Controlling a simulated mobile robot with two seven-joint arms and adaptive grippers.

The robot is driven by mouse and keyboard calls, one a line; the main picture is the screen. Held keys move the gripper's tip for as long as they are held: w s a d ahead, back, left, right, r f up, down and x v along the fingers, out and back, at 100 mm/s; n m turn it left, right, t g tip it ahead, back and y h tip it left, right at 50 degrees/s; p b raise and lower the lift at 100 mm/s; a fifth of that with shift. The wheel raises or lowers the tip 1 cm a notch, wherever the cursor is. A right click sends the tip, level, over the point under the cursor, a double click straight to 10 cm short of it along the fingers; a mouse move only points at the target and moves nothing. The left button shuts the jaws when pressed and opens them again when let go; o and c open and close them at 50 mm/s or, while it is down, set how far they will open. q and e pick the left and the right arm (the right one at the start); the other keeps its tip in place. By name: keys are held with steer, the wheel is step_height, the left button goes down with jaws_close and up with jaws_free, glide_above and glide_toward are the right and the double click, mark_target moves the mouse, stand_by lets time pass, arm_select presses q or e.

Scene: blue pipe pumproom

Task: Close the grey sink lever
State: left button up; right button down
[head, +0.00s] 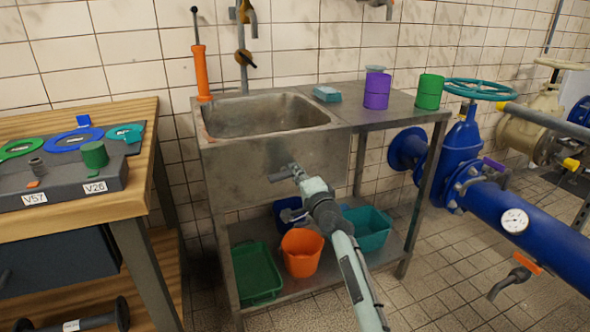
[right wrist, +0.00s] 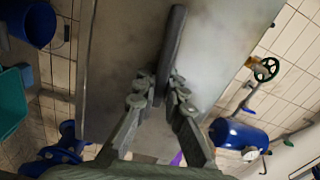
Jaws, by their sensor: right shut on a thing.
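The grey sink lever (head: 280,177) is on the front face of the metal sink (head: 245,165). In the head view it sticks out to the left of my right gripper (head: 296,171), which hides part of it. In the right wrist view the lever (right wrist: 171,48) is a long dark grey bar in front of the sink's metal front (right wrist: 120,60). My right gripper (right wrist: 160,92) is shut on the lever near one end. My left gripper is not in view.
Under the sink, a shelf holds a green tray (head: 257,272), an orange bucket (head: 301,252) and a teal bin (head: 368,229). A workbench (head: 148,150) stands at the left. Blue pipework (head: 520,215) runs at the right.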

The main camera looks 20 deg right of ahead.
steer(key=shift+f+m, duration=0.15)
steer(key=shift+m, duration=0.45)
steer(key=c, duration=1.6)
jaws_free()
steer(key=s, duration=1.2)
steer(key=shift+d, duration=0.25)
